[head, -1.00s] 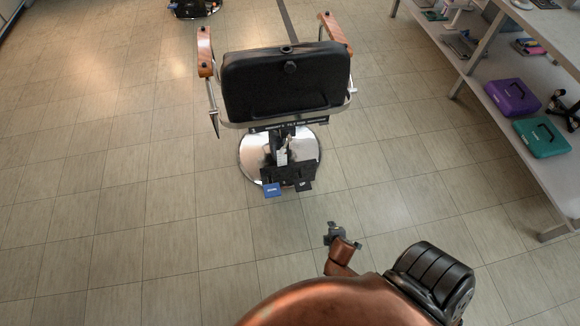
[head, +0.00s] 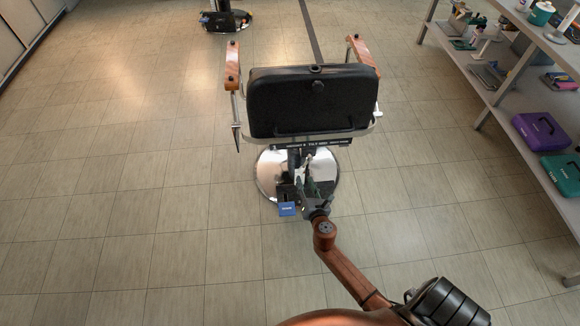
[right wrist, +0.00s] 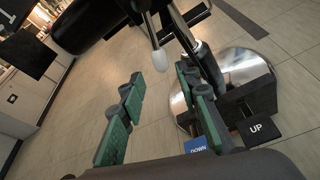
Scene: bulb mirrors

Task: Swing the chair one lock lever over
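The barber chair (head: 312,103) stands with its black backrest towards me. In the right wrist view, a lever with a pale tip (right wrist: 159,59) hangs below the seat. My right gripper (head: 314,190) is low behind the chair, over the near edge of its round base. In the right wrist view the gripper (right wrist: 161,78) is open, its green-padded fingers apart, with the lever tip showing beyond and between them. Contact with the lever cannot be made out. My left gripper is not in view.
The chrome base (right wrist: 240,80) carries a blue DOWN pedal (head: 287,209) and a black UP pedal (right wrist: 257,129) close to my right gripper. A shelf (head: 497,110) with cash boxes stands at the right. Floor to the left is clear.

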